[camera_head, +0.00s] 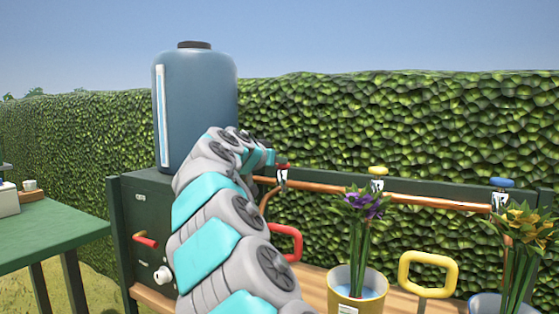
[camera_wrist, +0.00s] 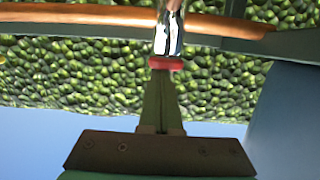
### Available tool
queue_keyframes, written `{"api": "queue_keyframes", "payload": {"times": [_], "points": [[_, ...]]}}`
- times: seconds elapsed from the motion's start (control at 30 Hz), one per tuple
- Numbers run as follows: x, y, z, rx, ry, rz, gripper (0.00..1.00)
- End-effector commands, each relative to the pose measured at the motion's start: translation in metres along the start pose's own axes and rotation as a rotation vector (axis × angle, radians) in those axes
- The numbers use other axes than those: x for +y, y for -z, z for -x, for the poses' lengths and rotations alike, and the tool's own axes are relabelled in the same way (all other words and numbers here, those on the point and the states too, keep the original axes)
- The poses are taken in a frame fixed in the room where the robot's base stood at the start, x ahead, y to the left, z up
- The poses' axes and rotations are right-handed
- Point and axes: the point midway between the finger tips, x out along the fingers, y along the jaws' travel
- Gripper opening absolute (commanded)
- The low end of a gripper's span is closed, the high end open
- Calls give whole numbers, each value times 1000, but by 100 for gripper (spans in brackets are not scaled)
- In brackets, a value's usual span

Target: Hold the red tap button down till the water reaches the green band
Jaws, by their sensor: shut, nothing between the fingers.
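The red tap button (camera_head: 283,165) sits on top of a silver tap (camera_head: 281,180) on the copper pipe, left of the middle in the head view. In the wrist view, the red button (camera_wrist: 166,63) and the silver tap (camera_wrist: 169,36) appear upside down. My gripper (camera_wrist: 161,76) is shut and empty, with its fingertips right at the top of the button. I cannot tell whether they press it. In the head view my gripper (camera_head: 270,157) is small, just left of the button. No green band is visible.
A yellow tap button (camera_head: 379,170) and a blue one (camera_head: 503,183) sit farther right along the copper pipe (camera_head: 430,201). A pot (camera_head: 345,290) holds purple flowers (camera_head: 364,205) and bluish water. A red loop handle (camera_head: 290,242), a yellow loop (camera_head: 428,272) and a blue tank (camera_head: 208,105) stand nearby.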

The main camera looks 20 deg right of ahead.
Motion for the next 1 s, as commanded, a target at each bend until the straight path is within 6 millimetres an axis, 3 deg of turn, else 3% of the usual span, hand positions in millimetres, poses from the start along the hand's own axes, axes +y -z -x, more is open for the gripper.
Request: {"api": "queue_keyframes", "payload": {"times": [0.03,0.63,0.87,1.0], "points": [[1,-22,-11,-39,-12,3,0],[1,-21,-6,-37,-13,4,0],[1,-18,22,-29,-10,4,0],[1,-12,49,-17,-7,3,0]]}}
